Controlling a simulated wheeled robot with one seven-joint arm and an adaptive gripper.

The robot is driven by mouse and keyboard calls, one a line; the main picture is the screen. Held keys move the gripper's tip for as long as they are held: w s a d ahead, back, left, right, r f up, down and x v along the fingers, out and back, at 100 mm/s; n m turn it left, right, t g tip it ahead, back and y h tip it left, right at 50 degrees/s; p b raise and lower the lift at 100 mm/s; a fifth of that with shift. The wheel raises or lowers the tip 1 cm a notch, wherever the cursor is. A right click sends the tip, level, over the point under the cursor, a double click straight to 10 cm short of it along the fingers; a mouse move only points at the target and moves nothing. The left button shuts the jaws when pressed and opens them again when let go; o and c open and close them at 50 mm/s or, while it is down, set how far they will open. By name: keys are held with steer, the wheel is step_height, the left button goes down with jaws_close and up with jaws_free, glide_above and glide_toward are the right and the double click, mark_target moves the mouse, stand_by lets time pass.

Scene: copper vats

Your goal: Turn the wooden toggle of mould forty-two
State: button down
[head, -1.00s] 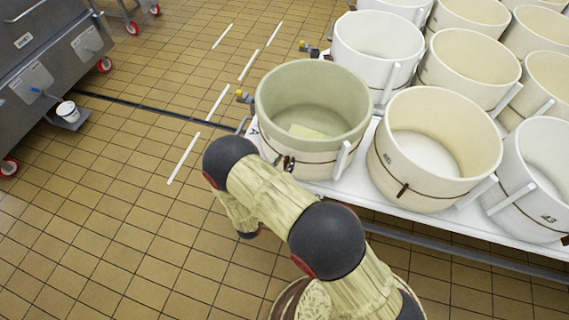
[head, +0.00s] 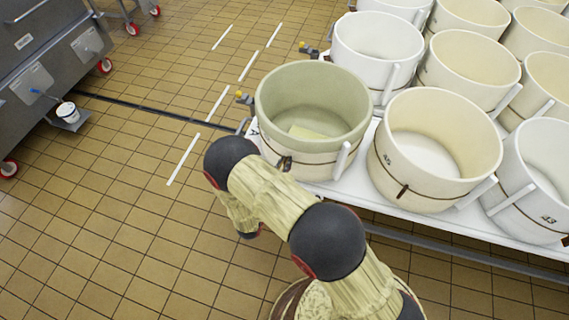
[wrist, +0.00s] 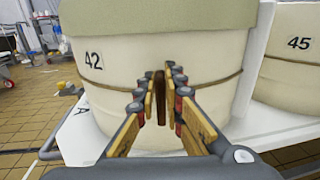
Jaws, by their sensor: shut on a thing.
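Mould forty-two (wrist: 175,60) is a cream round tub with the number 42 on its wall and a brown cord around it. In the head view it is the greenish-rimmed tub (head: 340,86) at the table's near left corner. Its wooden toggle (wrist: 160,100) is a small upright brown piece on the cord, right of the number. My gripper (wrist: 162,82) is shut on the toggle, its fingertips on either side of it, close to the tub wall. In the head view my fingertips (head: 284,163) are small and dark against the tub, and the toggle cannot be made out.
Mould forty-five (wrist: 297,75) stands just to the right, also with a cord. More white and cream tubs (head: 462,60) fill the white table (head: 325,190). Open tiled floor (head: 110,215) lies to the left, with a grey wheeled metal unit (head: 50,65) beyond.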

steer(key=shift+n, duration=0.3)
steer(key=n, duration=0.1)
steer(key=n+p, duration=0.1)
steer(key=a+n, duration=0.1)
steer(key=shift+w+n, duration=0.25)
steer(key=shift+n, duration=0.05)
steer(key=n, duration=0.1)
steer(key=n+p, duration=0.1)
steer(key=n, duration=0.1)
steer(key=a+f+n, duration=0.1)
steer(key=n, duration=0.1)
steer(key=shift+w, duration=0.25)
steer(key=shift+w+a+f+n+p, duration=0.15)
steer(key=shift+f+n, duration=0.15)
steer(key=shift+n, duration=1.15)
steer(key=shift+s+a+f+n+p, duration=0.1)
steer(key=shift+f+n+p, duration=0.2)
steer(key=shift+n, duration=1.1)
steer(key=shift+w+a+f+n+p, duration=0.1)
steer(key=shift+f+n, duration=0.25)
steer(key=shift+n, duration=1.1)
steer(key=c, duration=2)
jaws_free()
steer(key=shift+o, duration=0.5)
steer(key=shift+d, duration=0.1)
